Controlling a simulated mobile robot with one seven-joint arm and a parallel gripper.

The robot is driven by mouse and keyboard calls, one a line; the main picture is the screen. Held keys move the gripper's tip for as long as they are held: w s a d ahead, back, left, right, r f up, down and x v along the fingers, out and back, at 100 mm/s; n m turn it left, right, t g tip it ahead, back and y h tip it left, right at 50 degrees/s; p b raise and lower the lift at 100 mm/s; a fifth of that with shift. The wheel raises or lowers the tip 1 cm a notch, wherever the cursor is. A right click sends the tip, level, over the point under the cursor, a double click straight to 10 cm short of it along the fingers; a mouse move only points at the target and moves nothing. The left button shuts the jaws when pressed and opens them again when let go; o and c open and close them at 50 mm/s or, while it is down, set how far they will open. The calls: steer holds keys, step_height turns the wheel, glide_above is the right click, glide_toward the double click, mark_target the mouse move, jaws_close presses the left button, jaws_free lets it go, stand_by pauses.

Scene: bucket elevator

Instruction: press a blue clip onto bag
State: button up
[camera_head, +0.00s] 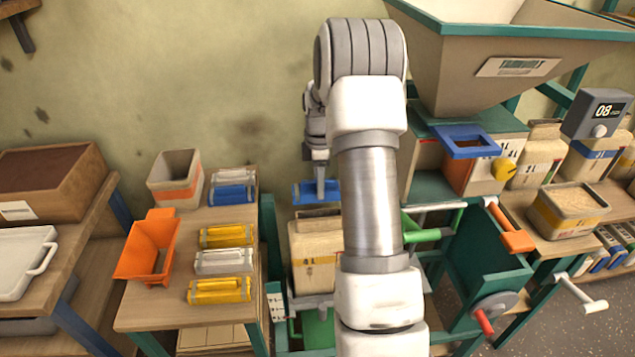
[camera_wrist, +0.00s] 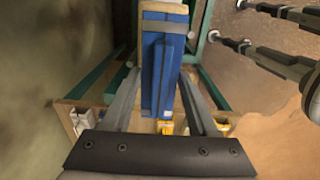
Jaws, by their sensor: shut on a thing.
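My gripper (camera_wrist: 166,95) is shut on a blue clip (camera_wrist: 160,70), which sits between its two fingers in the wrist view. In the head view the held blue clip (camera_head: 308,192) is just above a tan paper bag (camera_head: 313,255) on the machine's stand. I cannot tell whether the clip touches the bag's top. My arm hides the right part of the bag. Another blue clip (camera_head: 232,194) lies on the wooden table at left, beside yellow clips (camera_head: 226,235) and a pale grey clip (camera_head: 224,261).
An orange scoop (camera_head: 148,247) and a striped bin (camera_head: 175,178) stand on the left table (camera_head: 150,313). The green machine frame (camera_head: 480,270), with a green lever (camera_head: 428,235) and an orange handle (camera_head: 512,232), is right of my arm. A large hopper (camera_head: 470,75) overhangs at upper right.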

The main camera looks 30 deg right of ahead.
steer(key=b, duration=0.4)
glide_above(319, 214)
steer(key=shift+f, duration=3.15)
steer(key=shift+f, duration=0.2)
steer(key=shift+f, duration=0.4)
steer(key=shift+f+b, duration=0.65)
steer(key=shift+f, duration=0.25)
steer(key=o, duration=1.4)
steer(key=shift+r, duration=0.1)
